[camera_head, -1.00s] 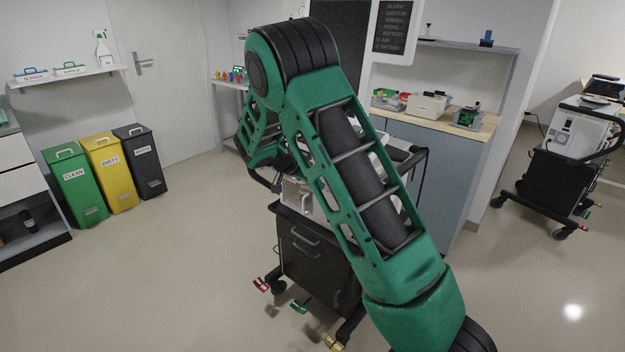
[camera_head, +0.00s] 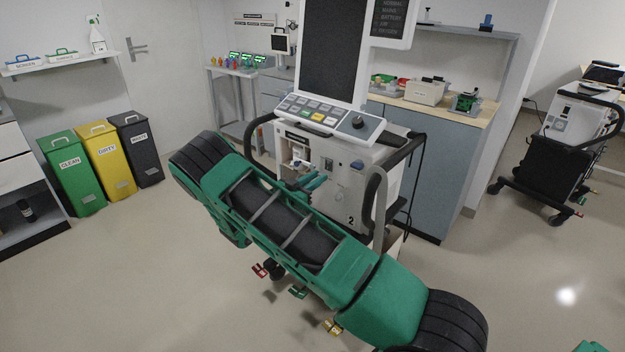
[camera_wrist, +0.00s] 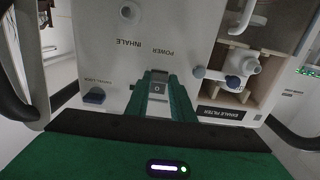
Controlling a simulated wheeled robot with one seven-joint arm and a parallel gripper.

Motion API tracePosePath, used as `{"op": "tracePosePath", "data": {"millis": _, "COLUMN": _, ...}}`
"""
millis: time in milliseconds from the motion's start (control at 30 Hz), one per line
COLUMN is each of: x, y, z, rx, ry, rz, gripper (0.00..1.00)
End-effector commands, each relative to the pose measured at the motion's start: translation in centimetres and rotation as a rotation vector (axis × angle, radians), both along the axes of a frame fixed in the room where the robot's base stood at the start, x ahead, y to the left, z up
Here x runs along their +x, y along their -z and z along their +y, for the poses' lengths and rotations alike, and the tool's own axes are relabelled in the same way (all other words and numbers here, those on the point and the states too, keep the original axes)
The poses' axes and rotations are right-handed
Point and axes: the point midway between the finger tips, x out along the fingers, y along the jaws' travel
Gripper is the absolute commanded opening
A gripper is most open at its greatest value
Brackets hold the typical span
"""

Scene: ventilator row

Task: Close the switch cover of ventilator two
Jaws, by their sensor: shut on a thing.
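Ventilator two (camera_head: 340,205), a white cabinet marked "2", stands in the middle of the head view under a dark screen. Its front panel (camera_wrist: 112,45) appears upside down in the wrist view. My gripper (camera_wrist: 159,78) is at the panel beside the POWER label, its green fingers on either side of a small grey piece at the power switch. This piece, apparently the switch cover (camera_wrist: 157,96), is held between them. A "0" shows there. The fingers hide its edges, so its angle is unclear. In the head view my gripper (camera_head: 312,182) reaches the ventilator front.
A dark blue knob (camera_wrist: 94,96) sits to one side of the switch, and an open filter bay (camera_wrist: 238,75) with fittings to the other. Black handles (camera_head: 375,195) curve around the ventilator. Colored pedals (camera_head: 298,292) lie below.

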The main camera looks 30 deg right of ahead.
Motion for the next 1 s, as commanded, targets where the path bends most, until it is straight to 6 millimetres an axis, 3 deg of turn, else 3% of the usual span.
{"op": "tracePosePath", "data": {"millis": 200, "x": 0.17, "y": 0.9, "z": -0.33, "rx": -0.071, "ry": -0.002, "rz": -0.02, "gripper": 0.0}}
{"op": "tracePosePath", "data": {"millis": 867, "x": 0.21, "y": 1.17, "z": -0.65, "rx": -0.11, "ry": -0.001, "rz": -0.033, "gripper": 0.0}}
{"op": "tracePosePath", "data": {"millis": 900, "x": 0.2, "y": 1.18, "z": -0.65, "rx": -0.11, "ry": -0.001, "rz": -0.033, "gripper": 0.26}}
{"op": "tracePosePath", "data": {"millis": 967, "x": 0.2, "y": 1.16, "z": -0.65, "rx": -0.11, "ry": -0.001, "rz": -0.033, "gripper": 0.41}}
{"op": "tracePosePath", "data": {"millis": 1000, "x": 0.2, "y": 1.1, "z": -0.66, "rx": -0.111, "ry": -0.001, "rz": -0.033, "gripper": 0.41}}
